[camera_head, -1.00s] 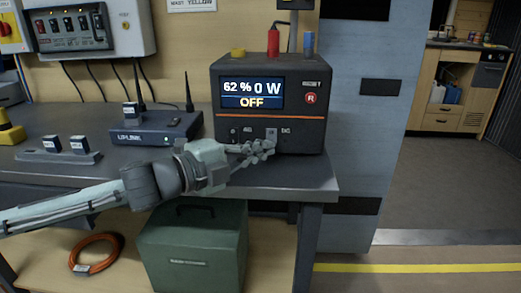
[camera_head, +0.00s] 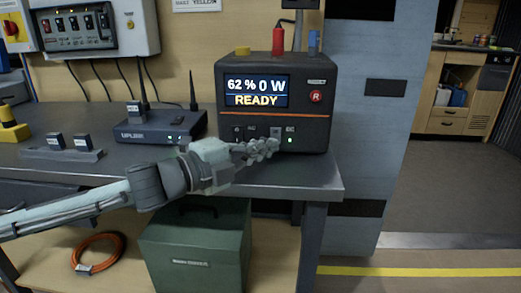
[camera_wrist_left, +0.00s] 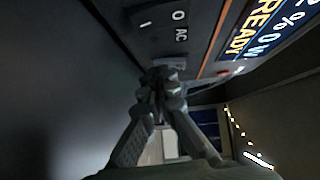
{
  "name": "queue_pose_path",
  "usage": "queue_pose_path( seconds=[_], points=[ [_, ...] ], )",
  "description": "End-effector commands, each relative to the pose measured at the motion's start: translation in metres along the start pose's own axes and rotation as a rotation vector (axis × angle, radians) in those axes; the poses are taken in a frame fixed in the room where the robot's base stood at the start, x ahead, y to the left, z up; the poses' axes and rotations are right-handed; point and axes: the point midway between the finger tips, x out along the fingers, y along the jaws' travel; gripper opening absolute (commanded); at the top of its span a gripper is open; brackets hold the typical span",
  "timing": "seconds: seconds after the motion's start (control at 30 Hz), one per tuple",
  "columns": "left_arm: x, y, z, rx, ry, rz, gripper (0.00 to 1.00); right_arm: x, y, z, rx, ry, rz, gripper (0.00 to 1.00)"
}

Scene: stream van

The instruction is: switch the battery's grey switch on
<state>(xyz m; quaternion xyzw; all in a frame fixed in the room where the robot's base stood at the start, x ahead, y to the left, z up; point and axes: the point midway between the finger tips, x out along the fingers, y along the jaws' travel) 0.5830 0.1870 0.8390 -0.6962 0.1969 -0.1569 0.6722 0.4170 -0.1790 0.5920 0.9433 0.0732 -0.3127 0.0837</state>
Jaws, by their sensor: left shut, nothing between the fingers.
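The battery (camera_head: 318,128) is a dark box on the bench. Its screen reads 62 %, 0 W and READY, and a small green light glows beside the DC label. The grey switch (camera_head: 275,132) is on the lower front panel, left of that label, partly hidden by my fingers. In the left wrist view a grey block, apparently this switch (camera_wrist_left: 168,62), lies just beyond the fingertips. My left gripper (camera_head: 271,146) is shut and empty, its tips at the switch; whether they touch it I cannot tell. It also shows in the left wrist view (camera_wrist_left: 163,82).
A black AC switch (camera_head: 238,132) lies left of the grey one. An uplink router (camera_head: 160,128) stands left on the bench (camera_head: 85,174). A green case (camera_head: 195,250) and an orange cable coil (camera_head: 98,254) are below. Open floor lies right.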

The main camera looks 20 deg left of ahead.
Motion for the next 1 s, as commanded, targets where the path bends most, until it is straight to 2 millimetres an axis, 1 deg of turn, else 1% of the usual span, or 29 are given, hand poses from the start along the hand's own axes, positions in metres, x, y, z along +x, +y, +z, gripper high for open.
queue_pose_path(
  seconds=[0.17,0.5,1.0],
  points=[
    [-0.008,0.001,0.001,-0.001,-0.004,0.002,0.0,0.0,0.0,0.001,0.0,-0.002,0.0,0.42],
    [-0.038,0.003,0.001,-0.003,-0.004,0.005,0.0,0.0,0.0,0.001,-0.001,-0.003,0.0,0.42],
    [-0.07,0.003,0.0,-0.003,-0.001,0.004,0.0,0.0,0.0,0.001,-0.001,-0.003,0.0,0.42]
  ],
)
